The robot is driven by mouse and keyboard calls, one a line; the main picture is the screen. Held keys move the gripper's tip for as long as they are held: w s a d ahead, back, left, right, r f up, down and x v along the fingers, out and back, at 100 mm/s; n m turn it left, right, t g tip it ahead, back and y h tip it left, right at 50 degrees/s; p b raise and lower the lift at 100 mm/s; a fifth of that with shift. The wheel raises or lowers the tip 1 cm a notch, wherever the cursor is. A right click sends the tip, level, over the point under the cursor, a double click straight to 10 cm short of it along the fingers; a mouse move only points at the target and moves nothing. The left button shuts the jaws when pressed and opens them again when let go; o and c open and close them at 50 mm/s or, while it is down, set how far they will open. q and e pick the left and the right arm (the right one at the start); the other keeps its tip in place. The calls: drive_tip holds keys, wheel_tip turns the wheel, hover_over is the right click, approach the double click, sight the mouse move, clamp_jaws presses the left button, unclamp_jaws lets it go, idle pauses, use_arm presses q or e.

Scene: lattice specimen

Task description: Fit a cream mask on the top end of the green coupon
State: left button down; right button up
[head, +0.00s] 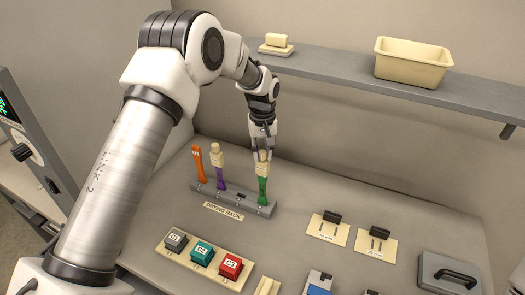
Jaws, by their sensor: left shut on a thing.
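The green coupon (263,190) stands upright at the right end of the drying rack (232,201). A cream mask (263,169) is at its top end, in line with it. They look touching, but I cannot tell how far the mask is seated. My left gripper (262,156) points down from above and is shut on the cream mask. Its fingers partly hide the mask's upper part. My right gripper is not in view.
In the same rack stand a purple coupon (220,178) with a cream top and an orange coupon (199,165). In front are grey (176,240), teal (202,252) and red (231,266) blocks. A shelf (330,68) with a cream bin (412,65) runs behind.

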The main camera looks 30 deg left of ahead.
sight(262, 163)
use_arm(q)
drive_tip(key=shift+f, duration=0.15)
drive_tip(key=shift+f+b, duration=0.4)
drive_tip(key=shift+f, duration=0.85)
drive_tip(key=shift+c, duration=2)
unclamp_jaws()
drive_tip(key=shift+r, duration=0.15)
